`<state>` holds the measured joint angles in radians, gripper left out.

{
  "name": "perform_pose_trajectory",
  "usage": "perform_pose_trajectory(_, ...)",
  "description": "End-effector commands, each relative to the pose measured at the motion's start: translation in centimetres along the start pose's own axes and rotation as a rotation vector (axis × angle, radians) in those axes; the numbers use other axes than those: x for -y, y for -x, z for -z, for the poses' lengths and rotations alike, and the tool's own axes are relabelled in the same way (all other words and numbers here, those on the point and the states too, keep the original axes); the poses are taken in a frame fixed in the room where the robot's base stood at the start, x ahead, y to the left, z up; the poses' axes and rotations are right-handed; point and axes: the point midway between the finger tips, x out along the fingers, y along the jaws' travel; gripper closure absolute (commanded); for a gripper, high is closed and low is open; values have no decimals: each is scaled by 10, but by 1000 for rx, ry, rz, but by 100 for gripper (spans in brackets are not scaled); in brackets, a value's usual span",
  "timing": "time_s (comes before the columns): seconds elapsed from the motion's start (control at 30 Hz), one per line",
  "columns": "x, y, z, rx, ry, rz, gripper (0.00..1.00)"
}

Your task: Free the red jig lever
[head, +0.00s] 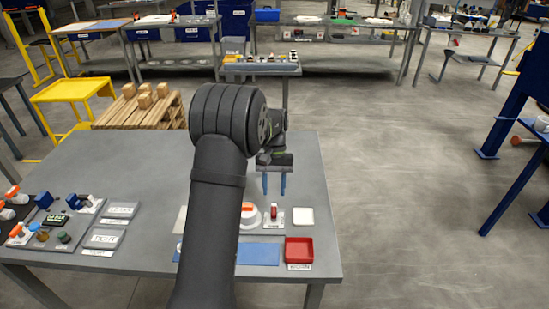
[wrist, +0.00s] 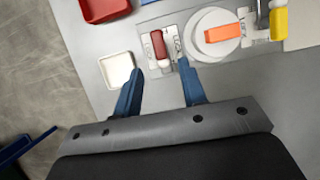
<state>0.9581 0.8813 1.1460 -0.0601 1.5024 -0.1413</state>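The red lever (head: 274,212) stands on a small light plate near the front right of the grey table. In the wrist view the red lever (wrist: 159,44) lies just beyond my fingertips, roughly in line with the gap between them. My gripper (head: 274,186) is above the table with its two blue fingers apart. In the wrist view my gripper (wrist: 160,68) is open with nothing between the fingers. A small grey metal part (wrist: 179,45) sits right beside the lever. I cannot tell whether it touches the lever.
A white round base with an orange bar (wrist: 222,33) is close to the lever, with a yellow part (wrist: 279,22) farther right. A white square dish (head: 303,216) and red tray (head: 299,250) are nearby. A blue mat (head: 258,254) lies in front. The table's right edge is close.

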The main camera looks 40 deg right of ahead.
Motion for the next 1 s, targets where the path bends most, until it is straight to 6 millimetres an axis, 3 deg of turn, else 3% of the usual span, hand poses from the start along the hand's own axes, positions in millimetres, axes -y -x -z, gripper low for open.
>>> perform_pose_trajectory(0.2,0,56,1,-5,0,0,62)
perform_pose_trajectory(0.43,0,99,1,-2,0,0,62)
perform_pose_trajectory(0.63,0,114,0,-1,0,0,62)
perform_pose_trajectory(1.0,0,116,0,0,0,0,62)
